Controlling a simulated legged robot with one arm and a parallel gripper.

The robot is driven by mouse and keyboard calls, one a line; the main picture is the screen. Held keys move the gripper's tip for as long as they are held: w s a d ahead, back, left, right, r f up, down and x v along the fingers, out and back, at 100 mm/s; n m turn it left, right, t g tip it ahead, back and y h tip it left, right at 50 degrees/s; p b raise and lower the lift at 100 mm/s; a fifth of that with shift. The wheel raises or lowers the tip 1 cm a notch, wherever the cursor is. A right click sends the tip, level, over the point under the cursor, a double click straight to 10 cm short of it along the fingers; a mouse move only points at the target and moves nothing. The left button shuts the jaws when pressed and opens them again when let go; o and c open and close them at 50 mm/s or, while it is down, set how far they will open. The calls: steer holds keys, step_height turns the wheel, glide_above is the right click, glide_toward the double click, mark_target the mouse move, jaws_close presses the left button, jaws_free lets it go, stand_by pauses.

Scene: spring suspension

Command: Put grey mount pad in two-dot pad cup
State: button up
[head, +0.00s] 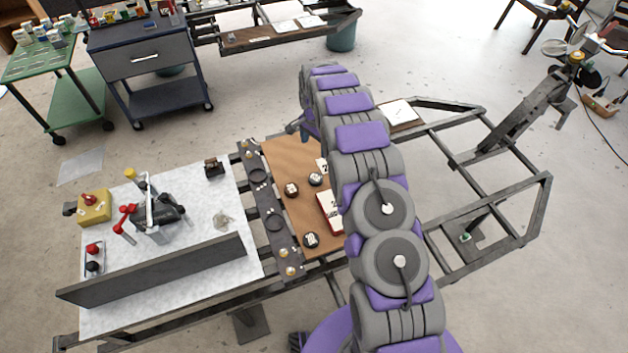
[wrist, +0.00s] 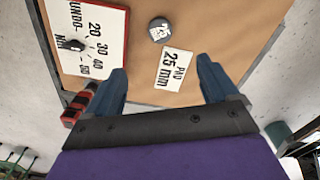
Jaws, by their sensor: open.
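In the wrist view a small grey pad (wrist: 160,30) with a mark on its top lies on the brown board, beside a white "PAD 25 mm" label (wrist: 175,70). My gripper (wrist: 162,84) is open and empty. Its fingertips are apart, with the label between and beyond them and the pad farther off. In the head view round dark-sided pads with pale marked tops lie on the board, at the upper right (head: 316,179), left (head: 292,189) and bottom (head: 311,240). The dark rail has two round cups, upper (head: 258,176) and lower (head: 275,223); their dot counts are too small to read.
The brown board (head: 285,160) also carries a red-edged dial card (head: 330,211), seen in the wrist view too (wrist: 88,42). Brass fittings stand at both rail ends. A white worktop (head: 205,200) with tools and a grey upright plate (head: 155,270) lies left. My arm hides the board's right side.

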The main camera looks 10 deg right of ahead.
steer(key=f, duration=0.1)
steer(key=b, duration=0.3)
glide_above(315, 178)
steer(key=f, duration=1.1)
steer(key=shift+w+f, duration=0.2)
steer(key=shift+d+f, duration=0.3)
steer(key=shift+f, duration=0.4)
steer(key=f, duration=0.1)
steer(key=f+b, duration=0.1)
steer(key=f, duration=0.2)
steer(key=shift+s+a+f+b, duration=0.1)
steer(key=shift+a+f+b, duration=0.15)
steer(key=shift+f+b, duration=0.05)
steer(key=shift+r, duration=0.1)
steer(key=c, duration=1.2)
steer(key=shift+c, duration=0.2)
